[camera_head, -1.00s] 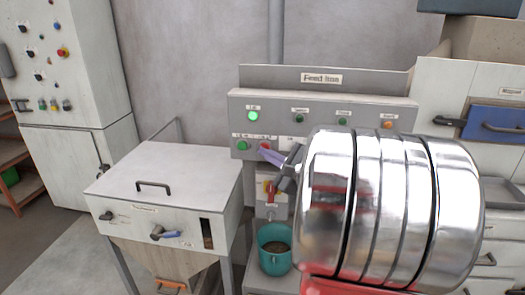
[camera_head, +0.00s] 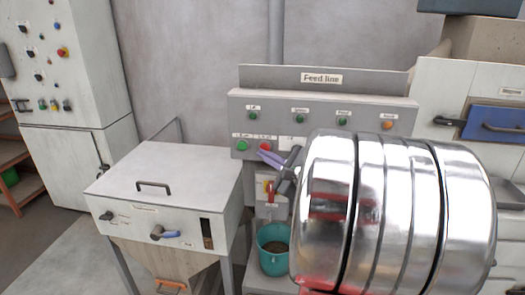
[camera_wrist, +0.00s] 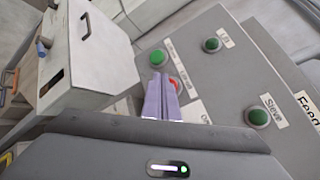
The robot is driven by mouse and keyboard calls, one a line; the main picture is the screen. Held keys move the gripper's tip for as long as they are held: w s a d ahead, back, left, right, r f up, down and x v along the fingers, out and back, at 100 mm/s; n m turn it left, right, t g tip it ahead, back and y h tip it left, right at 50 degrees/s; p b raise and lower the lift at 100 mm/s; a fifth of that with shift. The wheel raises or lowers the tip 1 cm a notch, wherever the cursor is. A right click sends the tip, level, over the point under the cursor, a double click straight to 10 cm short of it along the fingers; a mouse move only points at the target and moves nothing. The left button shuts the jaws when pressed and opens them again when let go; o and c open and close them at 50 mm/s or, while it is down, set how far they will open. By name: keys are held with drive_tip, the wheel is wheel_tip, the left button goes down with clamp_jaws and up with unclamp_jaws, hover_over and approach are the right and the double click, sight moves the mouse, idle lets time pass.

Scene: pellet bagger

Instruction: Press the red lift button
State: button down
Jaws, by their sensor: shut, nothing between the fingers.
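The red lift button (camera_head: 265,147) sits on the grey Feed line panel, right of a green button (camera_head: 242,146). In the wrist view the red button (camera_wrist: 176,84) is partly covered by my fingers. My gripper (camera_head: 264,154) has purple fingers, shut together and empty, with the tips just below and in front of the red button. It also shows in the wrist view (camera_wrist: 160,78). I cannot tell whether the tips touch the button. The green lift lamp (camera_head: 254,115) above is unlit; it shows in the wrist view too (camera_wrist: 211,44).
Other lamps, including an orange one (camera_head: 387,124), line the panel. A white lidded hopper (camera_head: 190,165) stands left. A teal bucket (camera_head: 273,262) stands below the panel, near a red handle (camera_head: 270,189). My shiny arm hides the panel's lower right.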

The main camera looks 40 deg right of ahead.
drive_tip(key=s+a, duration=0.3)
drive_tip(key=a, duration=0.1)
drive_tip(key=shift+s+a, duration=0.35)
idle(0.6)
idle(0.3)
